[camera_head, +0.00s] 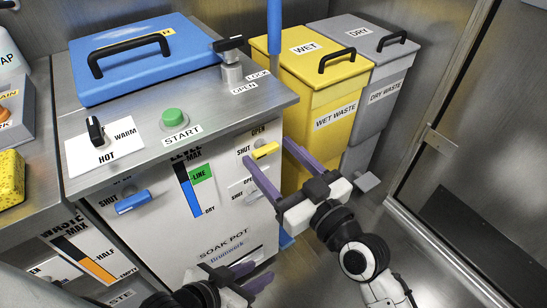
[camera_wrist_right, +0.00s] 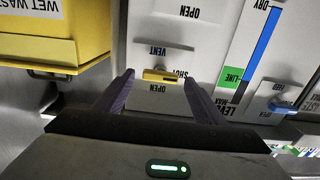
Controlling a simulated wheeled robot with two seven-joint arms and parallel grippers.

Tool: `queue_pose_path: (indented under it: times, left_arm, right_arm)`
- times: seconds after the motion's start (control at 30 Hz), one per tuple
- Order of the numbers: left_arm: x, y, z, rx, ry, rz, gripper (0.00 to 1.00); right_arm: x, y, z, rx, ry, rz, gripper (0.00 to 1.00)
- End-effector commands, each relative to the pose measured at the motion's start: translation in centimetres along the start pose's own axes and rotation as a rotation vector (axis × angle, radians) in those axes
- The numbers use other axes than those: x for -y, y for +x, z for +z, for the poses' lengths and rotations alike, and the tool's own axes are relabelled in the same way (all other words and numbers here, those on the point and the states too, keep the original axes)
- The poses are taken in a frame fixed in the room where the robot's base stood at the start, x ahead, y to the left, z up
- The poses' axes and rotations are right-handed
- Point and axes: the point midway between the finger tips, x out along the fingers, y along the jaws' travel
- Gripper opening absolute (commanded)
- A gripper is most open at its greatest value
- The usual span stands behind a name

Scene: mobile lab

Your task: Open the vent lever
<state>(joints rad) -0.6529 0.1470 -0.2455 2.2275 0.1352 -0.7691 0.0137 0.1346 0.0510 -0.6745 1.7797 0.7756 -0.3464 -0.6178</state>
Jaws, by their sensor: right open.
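A yellow lever (camera_head: 265,151) sits on the front of the steel cabinet (camera_head: 190,215), below an OPEN label and right of a SHUT label. It lies about level. In the right wrist view, upside down, the yellow lever (camera_wrist_right: 160,76) is near a VENT label. My right gripper (camera_head: 266,150) is open, its purple fingers on either side of the lever. The right wrist view also shows the open right gripper (camera_wrist_right: 159,78) with the lever between its fingertips; contact cannot be told. My left gripper (camera_head: 262,269) is open and empty, low before the cabinet.
A blue lever (camera_head: 132,201) and a level gauge (camera_head: 188,187) are on the same front. A green START button (camera_head: 173,116) and a black knob (camera_head: 96,130) are on top. Yellow (camera_head: 300,80) and grey (camera_head: 384,70) waste bins stand behind right.

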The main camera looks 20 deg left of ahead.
Motion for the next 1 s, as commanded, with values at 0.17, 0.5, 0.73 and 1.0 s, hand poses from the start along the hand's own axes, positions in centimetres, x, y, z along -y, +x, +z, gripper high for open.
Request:
queue_pose_path:
  times: [0.17,0.5,0.73,1.0]
  left_arm:
    - [0.0,0.1,-0.1,0.001,0.001,0.002,0.31]
    - [-0.1,0.0,0.0,0.001,0.001,0.002,0.31]
    - [-0.1,-0.4,-0.6,-0.008,0.002,-0.002,0.31]
    - [0.5,-1.6,-0.2,-0.043,-0.019,-0.030,0.31]
  right_arm:
    - [0.0,0.3,0.0,0.001,0.000,0.000,0.64]
    - [0.0,0.3,0.0,0.001,0.000,0.000,0.30]
    - [0.0,0.3,-0.2,0.001,0.062,0.000,0.23]
    - [-0.1,0.3,-0.1,0.001,0.362,0.000,0.23]
